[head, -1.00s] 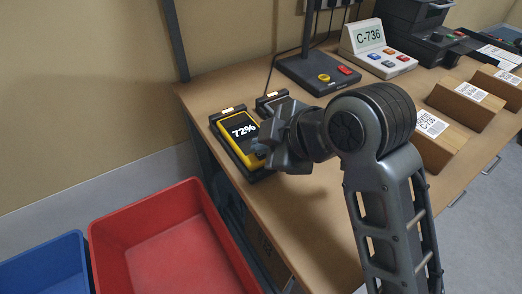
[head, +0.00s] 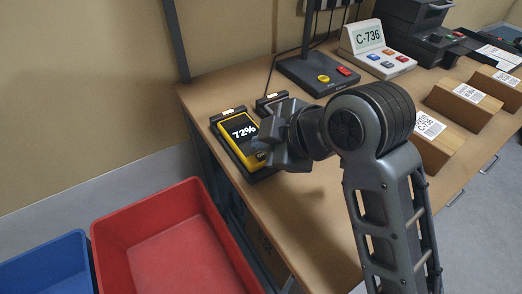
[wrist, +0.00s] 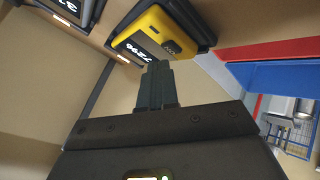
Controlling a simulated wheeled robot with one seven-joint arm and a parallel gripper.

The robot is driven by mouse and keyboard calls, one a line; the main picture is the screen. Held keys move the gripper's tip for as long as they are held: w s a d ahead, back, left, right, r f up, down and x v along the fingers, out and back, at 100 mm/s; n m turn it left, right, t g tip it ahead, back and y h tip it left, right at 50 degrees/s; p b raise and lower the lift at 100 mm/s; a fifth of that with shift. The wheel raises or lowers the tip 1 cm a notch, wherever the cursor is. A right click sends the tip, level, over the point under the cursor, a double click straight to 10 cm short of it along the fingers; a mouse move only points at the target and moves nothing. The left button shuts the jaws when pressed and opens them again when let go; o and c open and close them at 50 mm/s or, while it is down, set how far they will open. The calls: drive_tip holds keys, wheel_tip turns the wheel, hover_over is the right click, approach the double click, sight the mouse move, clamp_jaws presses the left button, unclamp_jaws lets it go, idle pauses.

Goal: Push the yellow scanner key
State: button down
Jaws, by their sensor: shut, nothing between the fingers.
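A second, grey device (head: 270,103) sits behind the scanner. A dark stand base (head: 318,75) has yellow and red buttons. A C-736 console (head: 378,50) and cartons (head: 465,104) are farther right. Red (head: 165,240) and blue (head: 45,265) bins stand below the bench's left edge.

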drive_tip(key=shift+r, duration=0.15)
wheel_tip(320, 180, up, 6)
drive_tip(key=p, duration=0.5)
drive_tip(key=shift+p, duration=0.3)
